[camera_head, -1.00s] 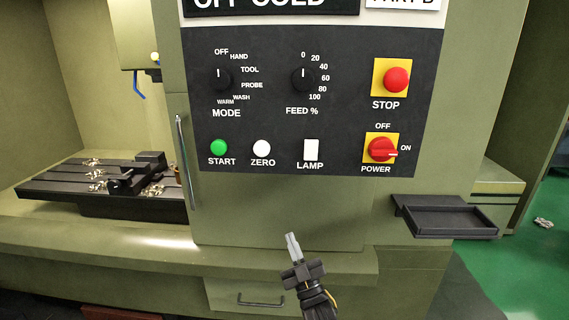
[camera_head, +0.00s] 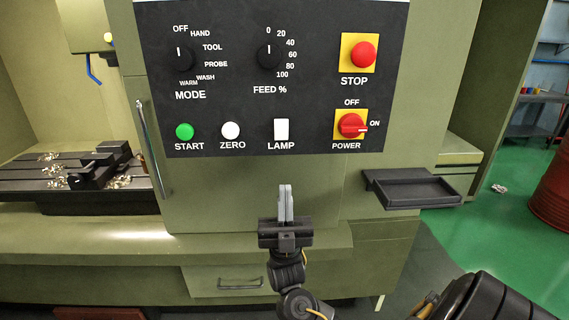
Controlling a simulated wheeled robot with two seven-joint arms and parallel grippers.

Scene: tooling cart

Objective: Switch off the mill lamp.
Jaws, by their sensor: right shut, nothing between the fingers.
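The white rectangular lamp switch (camera_head: 281,129) sits above the word LAMP on the dark control panel (camera_head: 215,105) of the green mill. My right gripper (camera_head: 286,190) is below the switch, its fingers shut and pointing up, with nothing between them. It is apart from the switch in the picture; its distance from the panel is hard to tell. A bright patch of light (camera_head: 135,236) lies on the machine's ledge at the left. My left gripper is not in view.
Near the switch are the white ZERO button (camera_head: 231,130), green START button (camera_head: 185,131), red POWER knob (camera_head: 351,125) turned to ON, and red STOP button (camera_head: 364,55). A dark tray (camera_head: 415,188) juts out at the right. A door handle (camera_head: 149,145) stands left.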

